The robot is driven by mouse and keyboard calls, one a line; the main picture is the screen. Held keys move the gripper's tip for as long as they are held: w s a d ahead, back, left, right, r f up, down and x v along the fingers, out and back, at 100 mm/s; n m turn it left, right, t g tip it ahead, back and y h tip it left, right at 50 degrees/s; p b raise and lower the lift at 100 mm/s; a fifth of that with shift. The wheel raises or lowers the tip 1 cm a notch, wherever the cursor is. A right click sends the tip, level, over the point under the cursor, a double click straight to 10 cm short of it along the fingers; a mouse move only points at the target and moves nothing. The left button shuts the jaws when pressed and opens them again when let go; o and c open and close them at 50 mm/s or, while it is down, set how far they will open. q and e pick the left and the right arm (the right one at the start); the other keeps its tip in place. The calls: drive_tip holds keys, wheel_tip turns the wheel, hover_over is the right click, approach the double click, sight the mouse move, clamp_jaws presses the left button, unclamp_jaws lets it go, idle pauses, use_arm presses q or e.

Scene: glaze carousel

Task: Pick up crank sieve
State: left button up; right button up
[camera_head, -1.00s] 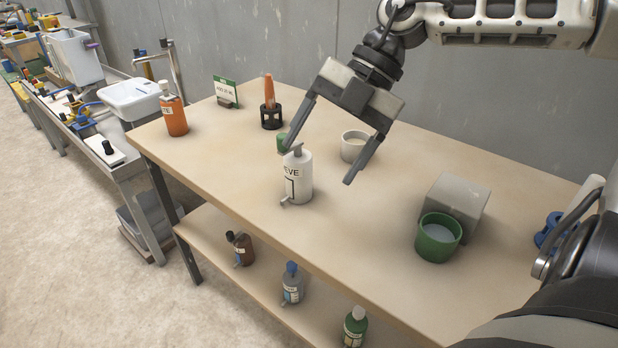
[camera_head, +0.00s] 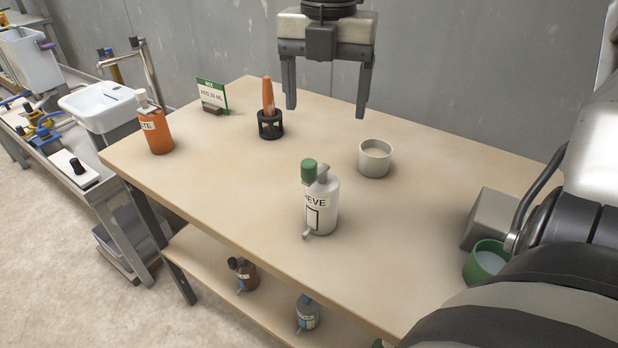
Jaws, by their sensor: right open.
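The crank sieve (camera_head: 324,212) is a white, bottle-like body with a label ending in "EVE", a green cap, a grey piece on top and a small grey spout low on its front. It stands upright on the wooden table (camera_head: 240,205), near its front edge. My right gripper (camera_head: 326,110) is open and empty, with its fingers pointing down. It hangs above the far side of the table, behind and apart from the sieve. My left gripper is not in view.
A white cup (camera_head: 375,160) stands right of and behind the sieve. An orange bottle (camera_head: 156,133), a black holder (camera_head: 270,128) with an orange tool and a green-edged sign (camera_head: 213,95) stand left. A green cup (camera_head: 487,262) and grey block (camera_head: 485,218) are right, partly hidden by my arm.

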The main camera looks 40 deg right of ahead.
sight(323, 167)
drive_tip(key=f, duration=0.8)
drive_tip(key=shift+s, duration=0.35)
drive_tip(key=shift+a+f, duration=0.2)
drive_tip(key=shift+f, duration=1.3)
drive_tip(key=shift+a+f, duration=0.15)
drive_tip(key=shift+f, duration=1.3)
drive_tip(key=c, duration=1.5)
drive_tip(key=shift+o, duration=0.2)
drive_tip(key=shift+r, duration=0.15)
